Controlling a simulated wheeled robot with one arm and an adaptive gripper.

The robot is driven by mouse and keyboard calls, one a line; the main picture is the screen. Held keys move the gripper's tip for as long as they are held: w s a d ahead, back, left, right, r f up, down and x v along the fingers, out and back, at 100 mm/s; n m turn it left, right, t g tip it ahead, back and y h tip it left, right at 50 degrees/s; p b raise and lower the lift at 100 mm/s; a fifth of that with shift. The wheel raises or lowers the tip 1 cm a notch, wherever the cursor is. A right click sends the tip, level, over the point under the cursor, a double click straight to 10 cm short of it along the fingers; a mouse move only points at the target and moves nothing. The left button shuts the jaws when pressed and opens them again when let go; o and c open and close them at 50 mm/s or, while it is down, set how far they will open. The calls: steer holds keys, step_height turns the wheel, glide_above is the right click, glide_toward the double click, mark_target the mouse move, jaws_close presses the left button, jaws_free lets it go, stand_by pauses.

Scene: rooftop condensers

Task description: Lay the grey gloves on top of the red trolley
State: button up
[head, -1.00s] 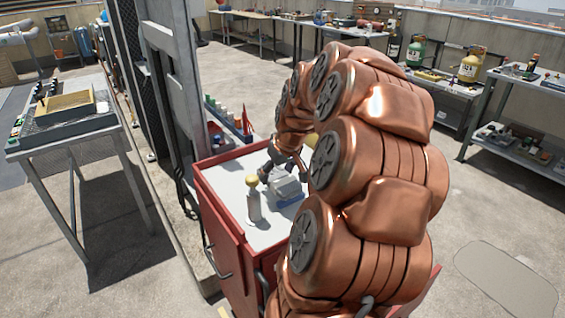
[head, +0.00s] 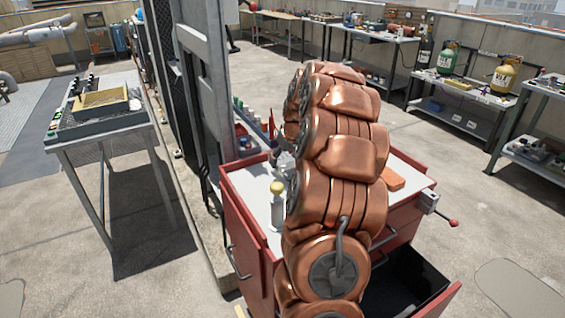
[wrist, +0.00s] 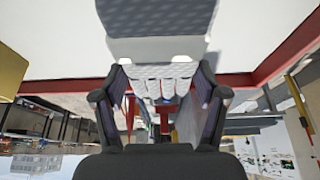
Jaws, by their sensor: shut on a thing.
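The red trolley (head: 253,243) stands in front of me with a pale top. My copper arm covers much of that top in the head view. In the wrist view my gripper (wrist: 160,100) is shut on the grey gloves (wrist: 160,86), whose pale finger-like ends show between its fingers. The trolley's pale top (wrist: 50,30) and red rim fill the upper part of that tilted-over view. A larger grey shape just beyond the gloves may be their other end or a separate thing; I cannot tell. In the head view my gripper and the gloves are hidden.
A bottle with a yellow top (head: 277,205) stands on the trolley's left part. An orange block (head: 391,177) lies at its right. A lower drawer (head: 410,280) is open at the front. A grey post (head: 205,100) rises behind, and a table (head: 100,135) stands left.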

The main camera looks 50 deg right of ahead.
mark_target(284, 158)
steer(key=shift+w+d+f, duration=0.1)
steer(key=shift+w+d, duration=0.15)
steer(key=shift+w, duration=0.3)
steer(key=shift+w+d, duration=0.25)
steer(key=shift+w, duration=0.25)
steer(key=shift+f+p, duration=0.8)
steer(key=shift+f, duration=0.95)
steer(key=shift+f, duration=0.2)
steer(key=o, duration=1.1)
steer(key=shift+o, duration=0.2)
